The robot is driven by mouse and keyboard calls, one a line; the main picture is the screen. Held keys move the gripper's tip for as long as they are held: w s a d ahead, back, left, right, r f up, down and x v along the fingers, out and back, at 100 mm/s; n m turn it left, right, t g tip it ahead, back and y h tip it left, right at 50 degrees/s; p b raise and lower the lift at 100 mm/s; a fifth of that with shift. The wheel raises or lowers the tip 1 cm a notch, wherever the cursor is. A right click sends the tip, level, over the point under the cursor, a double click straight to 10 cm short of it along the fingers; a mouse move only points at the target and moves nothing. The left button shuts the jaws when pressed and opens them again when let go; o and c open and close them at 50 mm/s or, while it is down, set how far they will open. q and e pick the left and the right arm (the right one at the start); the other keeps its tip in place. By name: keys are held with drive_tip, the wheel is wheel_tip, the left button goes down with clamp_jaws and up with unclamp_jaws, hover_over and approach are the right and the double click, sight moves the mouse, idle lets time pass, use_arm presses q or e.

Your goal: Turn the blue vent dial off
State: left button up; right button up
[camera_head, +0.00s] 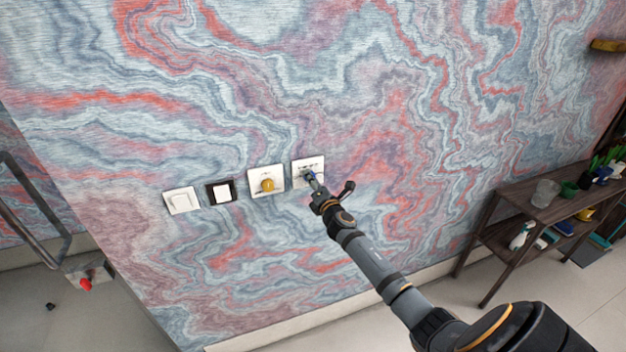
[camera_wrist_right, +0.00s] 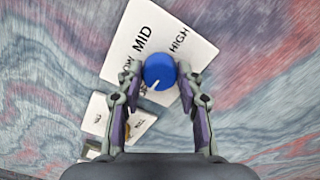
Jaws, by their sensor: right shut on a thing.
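The blue vent dial (camera_wrist_right: 160,70) sits on a white plate (camera_wrist_right: 190,45) marked MID and HIGH, with a third label partly hidden by a finger. Its white pointer line points down and slightly left in the right wrist view, away from MID and HIGH. My right gripper (camera_wrist_right: 160,78) is shut on the dial, one finger on each side. In the head view, the right gripper (camera_head: 315,185) reaches the plate (camera_head: 308,164) at the right end of the row and hides most of the dial. My left gripper is not in view.
A plate with a yellow dial (camera_head: 267,185) is just left of the blue one. Further left are a black-framed switch (camera_head: 221,191) and a white switch (camera_head: 181,201). A dark shelf (camera_head: 530,212) with bottles and pots stands at right. The wall around the row is clear.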

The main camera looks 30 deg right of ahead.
drive_tip(key=shift+f+n, duration=0.1)
drive_tip(key=shift+n, duration=0.3)
drive_tip(key=o, duration=1.2)
drive_tip(key=shift+a, duration=0.1)
drive_tip(key=v, duration=1.2)
